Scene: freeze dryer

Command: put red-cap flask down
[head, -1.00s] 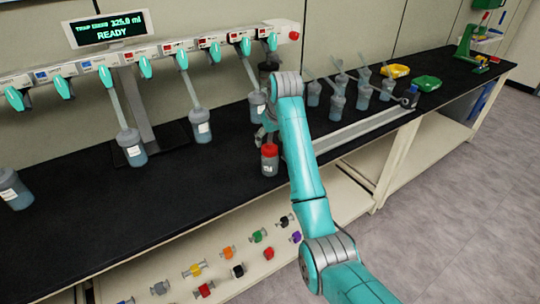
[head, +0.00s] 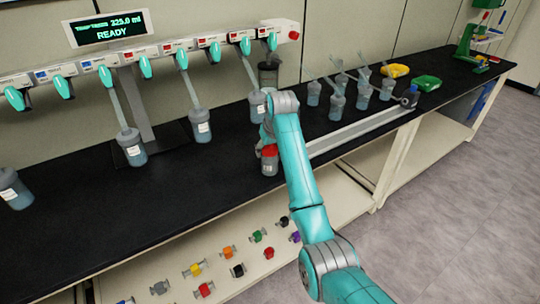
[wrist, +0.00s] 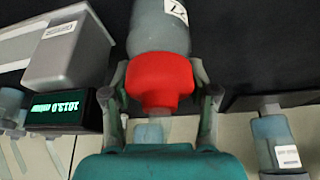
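The red-cap flask (head: 269,165) stands upright on the black bench near its front edge in the head view. Its grey body carries a white label, and my arm partly covers the red cap there. In the wrist view the red cap (wrist: 160,78) sits between the two fingers of my gripper (wrist: 160,68), and the grey body (wrist: 158,30) extends beyond it. The fingertips lie close on both sides of the cap. I cannot tell whether they touch it. In the head view my gripper (head: 263,140) is at the cap, mostly hidden by my arm.
Several flasks hang from the dryer manifold (head: 140,55) to the left and behind. A grey rail (head: 360,130) lies to the right, with several flasks (head: 337,105) behind it. Coloured valves lie on the lower shelf (head: 215,255). Bench left of the flask is clear.

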